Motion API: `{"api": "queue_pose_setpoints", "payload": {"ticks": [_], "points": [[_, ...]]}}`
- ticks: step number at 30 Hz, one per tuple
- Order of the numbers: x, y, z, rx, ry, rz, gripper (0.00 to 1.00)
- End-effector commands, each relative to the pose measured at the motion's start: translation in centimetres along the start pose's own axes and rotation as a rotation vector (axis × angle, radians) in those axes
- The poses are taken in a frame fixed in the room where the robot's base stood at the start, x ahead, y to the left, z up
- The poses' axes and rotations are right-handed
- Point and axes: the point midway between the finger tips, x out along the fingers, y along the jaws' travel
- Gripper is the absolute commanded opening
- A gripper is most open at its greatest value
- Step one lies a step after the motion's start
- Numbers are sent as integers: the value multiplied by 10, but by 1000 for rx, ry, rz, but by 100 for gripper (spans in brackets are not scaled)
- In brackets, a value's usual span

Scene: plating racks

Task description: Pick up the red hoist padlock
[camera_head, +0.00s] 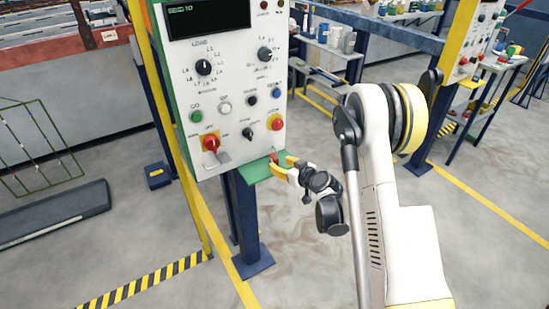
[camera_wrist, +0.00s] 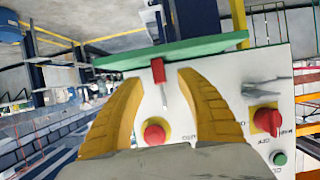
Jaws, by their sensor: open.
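The red padlock (camera_head: 274,158) is small and sits on the green shelf (camera_head: 252,174) under the control panel. In the wrist view the padlock (camera_wrist: 158,70) shows its red body against the green shelf (camera_wrist: 175,50), with its grey shackle pointing away from the shelf. My gripper (camera_head: 283,168) is at the shelf's right edge. In the wrist view its yellow fingers (camera_wrist: 160,78) are open, with a finger on each side of the padlock and visible gaps between. In the head view the fingers partly hide the padlock.
The panel (camera_head: 235,85) rises close behind the shelf. It carries a red button on yellow (camera_head: 276,123), a red rotary switch (camera_head: 210,143) and several knobs. A blue post (camera_head: 247,222) stands below. Floor to the right of the post is clear. A shelving bench (camera_head: 330,55) stands behind.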

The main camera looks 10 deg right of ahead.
Motion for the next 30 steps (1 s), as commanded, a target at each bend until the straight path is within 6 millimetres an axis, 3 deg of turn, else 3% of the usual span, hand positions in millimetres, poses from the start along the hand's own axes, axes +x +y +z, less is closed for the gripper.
{"api": "queue_pose_setpoints", "payload": {"ticks": [9, 18, 22, 30], "points": [[46, 2, 0, 0, 0, 0, 43], [50, 2, -2, 1, 0, 1, 42], [50, 2, -2, 1, 0, 1, 2], [50, 2, -2, 1, 0, 1, 0]]}}
